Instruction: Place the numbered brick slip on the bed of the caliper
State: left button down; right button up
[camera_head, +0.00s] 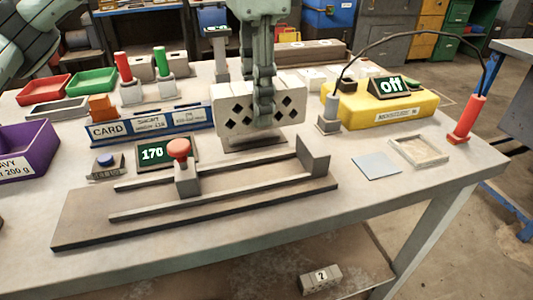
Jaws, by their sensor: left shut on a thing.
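The caliper (85,232) lies across the front of the table, a flat grey bed with two rails, a red-knobbed slider (182,172) and an upright end block (313,158). My left gripper (264,108) comes down from the top centre and is shut on a pale hollow brick (232,116) with dark diamond holes, behind the caliper. Its fingers hide part of the brick. A small grey block with a number label (320,279), perhaps the brick slip, lies below the table edge; its digit is hard to read. My right gripper is not in view.
A display reading 170 (153,153) stands behind the caliper. A blue card rack (150,127) is behind it. A yellow moisture meter (385,105) reads off. A blue-grey plate (376,165) and a shallow tray (419,151) lie at right. Coloured bins stand at left.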

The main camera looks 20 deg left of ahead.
pick_arm(q)
notch_tip(320, 180, down, 5)
jog(key=shift+s+r, duration=0.1)
jog(key=shift+s, duration=0.05)
notch_tip(320, 180, down, 4)
jog(key=shift+f+b, duration=0.25)
jog(key=shift+b, duration=0.2)
jog(key=shift+f, duration=0.2)
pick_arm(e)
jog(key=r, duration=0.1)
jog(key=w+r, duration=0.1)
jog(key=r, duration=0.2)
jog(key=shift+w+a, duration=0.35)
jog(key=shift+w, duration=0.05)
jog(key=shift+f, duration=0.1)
pick_arm(q)
jog(key=c, duration=1.5)
grip_release()
jog(key=shift+f, duration=0.15)
jog(key=shift+o, duration=2.2)
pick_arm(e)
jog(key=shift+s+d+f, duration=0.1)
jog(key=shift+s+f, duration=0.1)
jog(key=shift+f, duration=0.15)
